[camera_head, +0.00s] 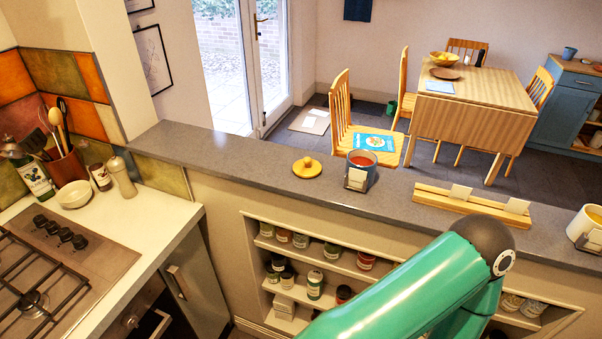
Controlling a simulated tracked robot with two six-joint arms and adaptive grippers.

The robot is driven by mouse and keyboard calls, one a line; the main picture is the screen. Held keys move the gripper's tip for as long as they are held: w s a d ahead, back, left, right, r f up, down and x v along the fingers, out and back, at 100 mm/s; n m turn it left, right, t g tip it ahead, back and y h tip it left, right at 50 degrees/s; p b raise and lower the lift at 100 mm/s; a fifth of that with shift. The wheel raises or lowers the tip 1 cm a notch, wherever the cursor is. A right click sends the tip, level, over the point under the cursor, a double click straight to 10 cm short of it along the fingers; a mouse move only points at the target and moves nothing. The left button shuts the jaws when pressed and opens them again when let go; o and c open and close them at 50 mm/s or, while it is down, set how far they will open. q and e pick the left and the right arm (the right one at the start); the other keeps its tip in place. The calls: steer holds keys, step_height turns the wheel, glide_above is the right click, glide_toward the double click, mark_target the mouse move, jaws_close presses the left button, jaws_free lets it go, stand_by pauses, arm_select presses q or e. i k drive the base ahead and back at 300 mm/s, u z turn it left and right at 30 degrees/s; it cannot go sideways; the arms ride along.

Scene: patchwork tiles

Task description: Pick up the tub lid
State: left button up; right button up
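A round yellow lid with a small knob on top (307,167) lies on the grey ledge (235,160), left of the ledge's middle. Just right of it stands a clear tub with red contents (361,167) and a small card at its front. A yellow and white container (586,224) stands at the far right of the ledge, partly cut off by the picture edge. A green arm of mine crosses the lower right, its dark joint in front of the ledge. Neither of my grippers is in view, and nothing touches the lid.
A wooden card rail (470,204) lies on the ledge right of the tub. Shelves of jars (314,284) are below the ledge. A stove (50,262) and a utensil pot (66,166) are at left. A dining table (474,100) stands beyond. The ledge left of the lid is bare.

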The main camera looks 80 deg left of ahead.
mark_target(306, 167)
steer(key=u, duration=0.1)
steer(key=k, duration=0.4)
steer(key=z, duration=0.85)
steer(key=i, duration=0.1)
steer(key=u, duration=2.45)
steer(key=i, duration=0.6)
steer(key=z, duration=0.2)
steer(key=k, duration=0.55)
steer(key=u, duration=0.15)
steer(key=i, duration=0.55)
steer(key=z, duration=0.2)
steer(key=k, duration=0.4)
steer(key=u, duration=0.1)
